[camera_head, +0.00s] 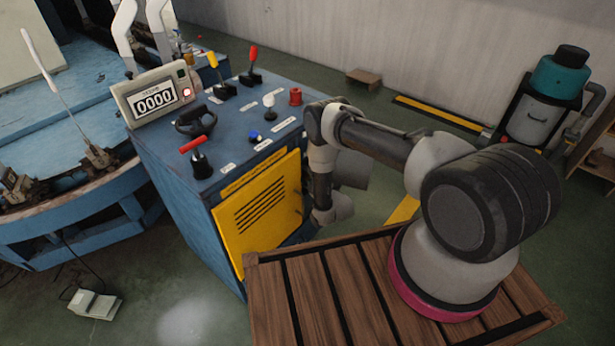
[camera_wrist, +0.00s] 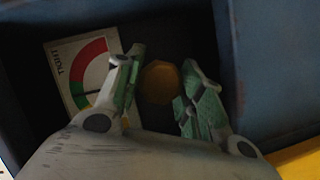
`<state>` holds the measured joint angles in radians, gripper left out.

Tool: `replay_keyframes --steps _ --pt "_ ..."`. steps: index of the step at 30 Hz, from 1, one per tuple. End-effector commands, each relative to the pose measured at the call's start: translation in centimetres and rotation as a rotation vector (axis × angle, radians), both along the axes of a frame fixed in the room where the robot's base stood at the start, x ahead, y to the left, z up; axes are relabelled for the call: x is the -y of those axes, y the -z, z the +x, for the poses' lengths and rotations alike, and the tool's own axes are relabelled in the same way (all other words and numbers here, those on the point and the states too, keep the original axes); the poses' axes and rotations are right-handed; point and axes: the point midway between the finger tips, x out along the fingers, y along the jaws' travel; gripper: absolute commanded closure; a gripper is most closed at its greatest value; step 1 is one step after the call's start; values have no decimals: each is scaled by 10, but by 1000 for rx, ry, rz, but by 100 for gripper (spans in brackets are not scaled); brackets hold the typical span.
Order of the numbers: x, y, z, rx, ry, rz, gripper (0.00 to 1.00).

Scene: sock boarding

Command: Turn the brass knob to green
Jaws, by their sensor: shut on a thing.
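The brass knob (camera_wrist: 161,83) is a dull, many-sided disc in the wrist view, set in a dark recess. My gripper (camera_wrist: 163,80) has its two green-padded fingers on either side of it, shut on the knob. A white dial card (camera_wrist: 62,62) with a red arc and a green part below it lies to the left of the knob. My left finger covers part of the card. A dark needle seems to point left near the green part, but the picture is too dim to be sure. In the head view the knob is hidden.
In the wrist view a blue wall (camera_wrist: 275,65) stands close to the right of my fingers. A slatted wooden platform (camera_head: 300,300) lies in front.

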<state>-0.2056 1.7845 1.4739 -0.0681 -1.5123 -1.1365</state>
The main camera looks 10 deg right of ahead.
Motion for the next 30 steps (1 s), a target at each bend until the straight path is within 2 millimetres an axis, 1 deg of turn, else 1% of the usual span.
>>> replay_keyframes --steps 11,12,14,15,25,28,30 --pt "-1 1 -1 1 -2 -4 86" --pt "-1 1 -1 1 -2 -4 58" --pt "-1 1 -1 1 -2 -4 48" --pt "-1 1 -1 0 -2 -3 40" --pt "0 0 -1 1 -1 -3 40" --pt "2 0 -9 -1 0 -3 40" --pt "5 -2 -19 -2 -1 -4 40"
